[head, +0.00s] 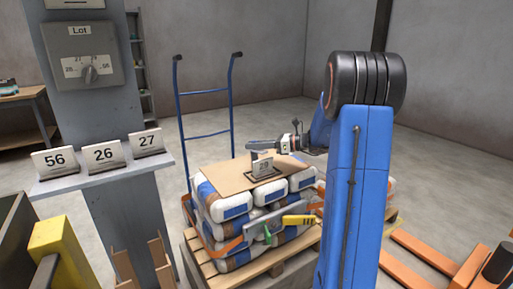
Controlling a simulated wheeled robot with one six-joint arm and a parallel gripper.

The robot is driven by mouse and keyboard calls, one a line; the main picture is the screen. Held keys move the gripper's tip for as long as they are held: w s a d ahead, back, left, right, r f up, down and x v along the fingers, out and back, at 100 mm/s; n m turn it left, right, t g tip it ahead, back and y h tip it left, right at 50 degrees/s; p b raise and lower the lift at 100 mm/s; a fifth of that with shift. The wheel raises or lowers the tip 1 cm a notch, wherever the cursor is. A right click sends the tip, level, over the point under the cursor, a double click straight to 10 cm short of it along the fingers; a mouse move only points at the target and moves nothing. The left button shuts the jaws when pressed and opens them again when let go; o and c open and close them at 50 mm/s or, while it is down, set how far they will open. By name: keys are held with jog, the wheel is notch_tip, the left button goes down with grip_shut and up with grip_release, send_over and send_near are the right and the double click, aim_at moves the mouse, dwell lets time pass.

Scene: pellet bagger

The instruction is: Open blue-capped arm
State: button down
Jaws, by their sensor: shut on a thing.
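I cannot make out an arm with a blue cap in the head view. My gripper (254,151) is above the cardboard sheet (222,179) on top of the bag stack. It is shut on the top of a plate marked 28 (264,166). The plate stands upright in or just over a dark frame on the sheet; whether it touches the frame is unclear. A grey bar (255,222) with a yellow end (299,219) and a green part (268,235) is at the front of the stack, below my gripper.
White and blue bags (231,206) lie on a wooden pallet (270,262). At left, a grey column (86,108) has a Lot dial (88,70) and a shelf with plates 56 (55,162), 26 (104,155) and 27 (147,142). A blue hand truck (183,112) stands behind; orange forks (419,249) are at right.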

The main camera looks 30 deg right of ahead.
aim_at(247, 161)
jog(key=w+m+g, duration=0.1)
jog(key=w+m+g+h, duration=0.1)
jog(key=w, duration=0.1)
jog(key=shift+w+f, duration=0.15)
jog(key=shift+f, duration=0.25)
jog(key=w+f+m+g, duration=0.1)
jog(key=w+m+g+h, duration=0.1)
jog(key=g, duration=0.1)
jog(key=shift+w+a+f, duration=0.1)
jog(key=shift+w+f, duration=0.2)
jog(key=shift+f, duration=0.1)
jog(key=shift+w+f, duration=0.35)
jog(key=shift+f, duration=0.2)
jog(key=c, duration=1.6)
grip_release()
jog(key=shift+w+f, duration=0.1)
jog(key=shift+o, duration=0.2)
jog(key=shift+d+r, duration=0.2)
jog(key=shift+r, duration=0.05)
jog(key=v, duration=1.7)
